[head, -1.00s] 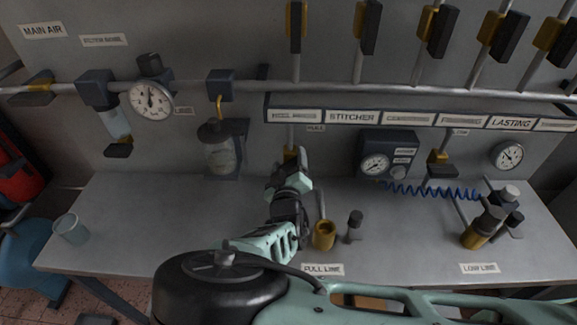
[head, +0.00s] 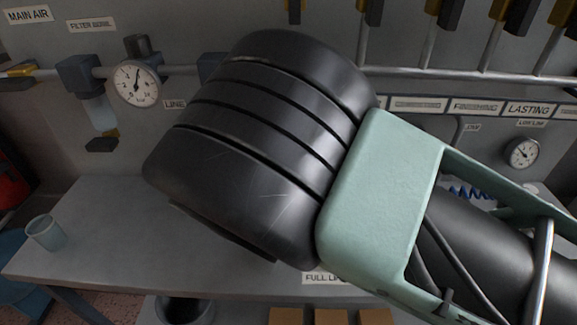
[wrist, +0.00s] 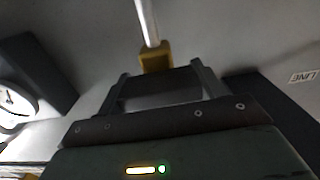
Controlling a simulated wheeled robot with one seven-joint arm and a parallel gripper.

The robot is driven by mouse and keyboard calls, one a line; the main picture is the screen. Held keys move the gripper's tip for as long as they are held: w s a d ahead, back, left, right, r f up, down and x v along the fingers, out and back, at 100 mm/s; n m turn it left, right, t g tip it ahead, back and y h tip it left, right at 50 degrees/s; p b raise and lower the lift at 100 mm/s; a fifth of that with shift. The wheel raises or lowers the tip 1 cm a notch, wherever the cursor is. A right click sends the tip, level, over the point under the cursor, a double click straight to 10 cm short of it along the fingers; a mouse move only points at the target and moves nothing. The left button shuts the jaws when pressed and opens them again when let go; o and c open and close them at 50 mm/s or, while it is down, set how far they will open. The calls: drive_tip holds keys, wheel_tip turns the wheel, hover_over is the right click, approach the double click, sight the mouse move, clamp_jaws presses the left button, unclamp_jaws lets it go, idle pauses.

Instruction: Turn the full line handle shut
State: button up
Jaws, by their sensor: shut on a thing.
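The full line handle (wrist: 162,88) is a dark block in the wrist view, just below a yellow valve body (wrist: 155,57) on a pale pipe (wrist: 147,20). My gripper (wrist: 161,78) is shut on this handle, with one grey finger at each side of it. How far the handle is turned against the pipe is not clear. In the head view my own arm covers the gripper, the handle and its valve. The full line label on the bench edge (head: 320,278) shows only in part under my arm.
A gauge (wrist: 14,102) and a dark box lie left in the wrist view. In the head view, a pressure gauge (head: 136,83) and filter (head: 98,108) hang at left. A cup (head: 46,232) stands on the bench (head: 110,235), whose left part is otherwise clear.

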idle(0.4)
drive_tip(key=o, duration=1)
drive_tip(key=shift+s, duration=0.1)
drive_tip(key=s, duration=1.7)
drive_tip(key=shift+s+a, duration=0.15)
drive_tip(key=shift+a, duration=0.15)
